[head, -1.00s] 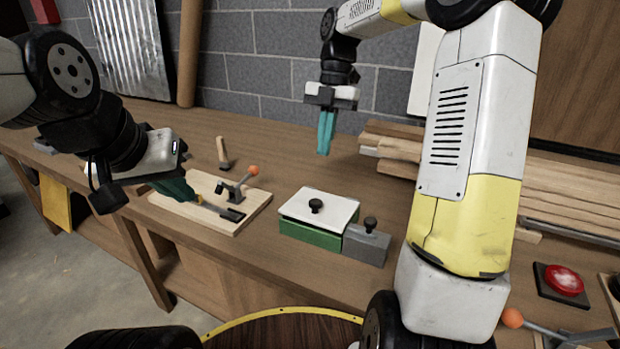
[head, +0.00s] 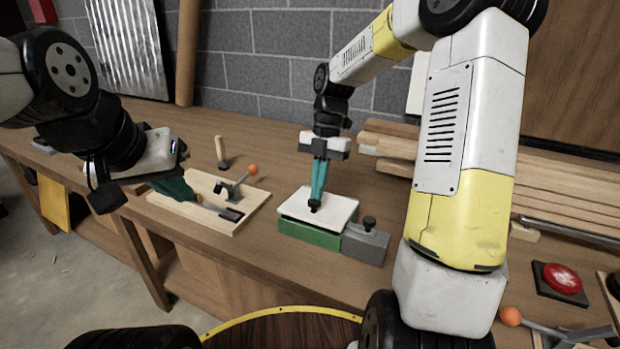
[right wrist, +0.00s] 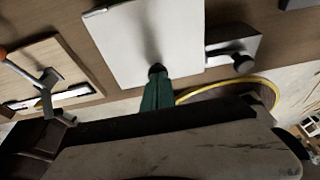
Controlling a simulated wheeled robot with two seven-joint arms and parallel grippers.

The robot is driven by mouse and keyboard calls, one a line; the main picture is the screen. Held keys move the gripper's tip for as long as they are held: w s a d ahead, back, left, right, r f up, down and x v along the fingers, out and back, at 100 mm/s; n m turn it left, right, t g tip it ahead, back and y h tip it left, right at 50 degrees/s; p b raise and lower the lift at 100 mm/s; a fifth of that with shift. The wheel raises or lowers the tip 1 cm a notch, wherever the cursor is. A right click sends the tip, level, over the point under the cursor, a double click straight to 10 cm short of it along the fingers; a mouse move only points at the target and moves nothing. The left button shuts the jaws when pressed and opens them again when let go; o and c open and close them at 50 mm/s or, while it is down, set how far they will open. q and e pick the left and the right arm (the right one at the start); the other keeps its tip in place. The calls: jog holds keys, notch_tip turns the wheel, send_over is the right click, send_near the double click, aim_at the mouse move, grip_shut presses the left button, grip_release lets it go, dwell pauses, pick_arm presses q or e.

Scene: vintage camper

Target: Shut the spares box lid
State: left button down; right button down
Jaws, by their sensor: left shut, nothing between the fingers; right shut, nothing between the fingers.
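The spares box is a green box (head: 308,233) with a white lid (head: 335,207) on the workbench. The lid lies over the top of the box, slightly tilted, and carries a black knob, now largely hidden by my right gripper. My right gripper (head: 316,205) is shut, its teal fingers pointing down at the knob from above. In the right wrist view the lid (right wrist: 150,40) lies below the shut fingers (right wrist: 157,75), whose tips meet the knob; contact is not certain. My left gripper (head: 185,194) is shut over the wooden clamp board, away from the box.
A grey block (head: 366,244) with a black knob adjoins the box's right side. A wooden board with an orange-tipped toggle clamp (head: 235,187) lies to the left. Stacked planks (head: 540,185) lie right, near a red button (head: 562,279). Bench behind the box is clear.

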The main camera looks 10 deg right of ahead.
jog(key=shift+s+x, duration=0.25)
jog(key=shift+x, duration=1.1)
jog(key=shift+r, duration=0.1)
notch_tip(320, 180, up, 12)
jog(key=s+d+m+t, duration=0.2)
jog(key=m, duration=0.5)
jog(key=s+d+r+m+t, duration=0.1)
jog(key=s+r+m+t, duration=0.1)
jog(key=s+m, duration=0.4)
jog(key=s+d+r+m+t, duration=0.1)
jog(key=s+m+t, duration=0.4)
jog(key=m, duration=1)
jog(key=s, duration=0.2)
jog(key=shift+s+r+m, duration=0.3)
jog(key=shift+r, duration=0.05)
